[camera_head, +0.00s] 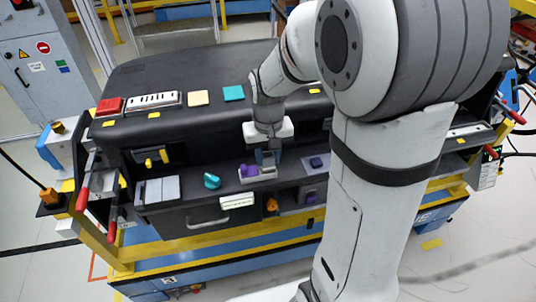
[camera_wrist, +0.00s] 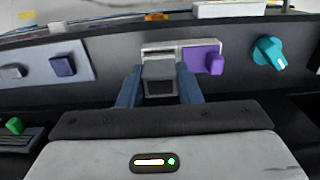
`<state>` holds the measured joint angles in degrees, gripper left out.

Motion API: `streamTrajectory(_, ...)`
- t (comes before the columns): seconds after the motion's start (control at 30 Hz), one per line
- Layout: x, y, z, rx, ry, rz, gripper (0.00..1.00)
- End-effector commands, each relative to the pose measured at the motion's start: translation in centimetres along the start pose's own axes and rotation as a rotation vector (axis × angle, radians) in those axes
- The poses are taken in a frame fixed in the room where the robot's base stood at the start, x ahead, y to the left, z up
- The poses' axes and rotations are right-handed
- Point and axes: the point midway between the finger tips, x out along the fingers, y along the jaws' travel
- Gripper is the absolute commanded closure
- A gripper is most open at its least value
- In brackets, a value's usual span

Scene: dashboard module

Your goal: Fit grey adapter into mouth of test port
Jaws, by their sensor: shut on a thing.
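My gripper (camera_wrist: 158,84) is shut on the grey adapter (camera_wrist: 159,70), a small block with a dark face held between two blue fingers. In the head view my gripper (camera_head: 267,156) is at the front panel of the dashboard module. The adapter is directly in front of a light grey plate (camera_wrist: 160,49), which appears to be the test port, beside a purple block with a knob (camera_wrist: 206,58). The adapter hides the port's mouth, and I cannot tell whether it touches or enters it. In the head view the plate (camera_head: 262,175) shows below the fingers.
A teal knob (camera_wrist: 267,52) stands beside the purple block. A grey plate with dark square buttons (camera_wrist: 62,66) is on the other side. The module's black top (camera_head: 190,75) overhangs the panel. A drawer handle (camera_head: 208,223) is below.

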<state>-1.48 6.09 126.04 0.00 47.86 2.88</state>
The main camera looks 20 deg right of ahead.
Motion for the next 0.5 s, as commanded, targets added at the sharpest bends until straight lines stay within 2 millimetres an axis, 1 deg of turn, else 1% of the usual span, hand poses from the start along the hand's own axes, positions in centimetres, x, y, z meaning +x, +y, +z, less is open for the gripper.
streamTrajectory(0.5, 1.4, 0.0, 0.0, 0.000, 0.000, 0.000, 0.95)
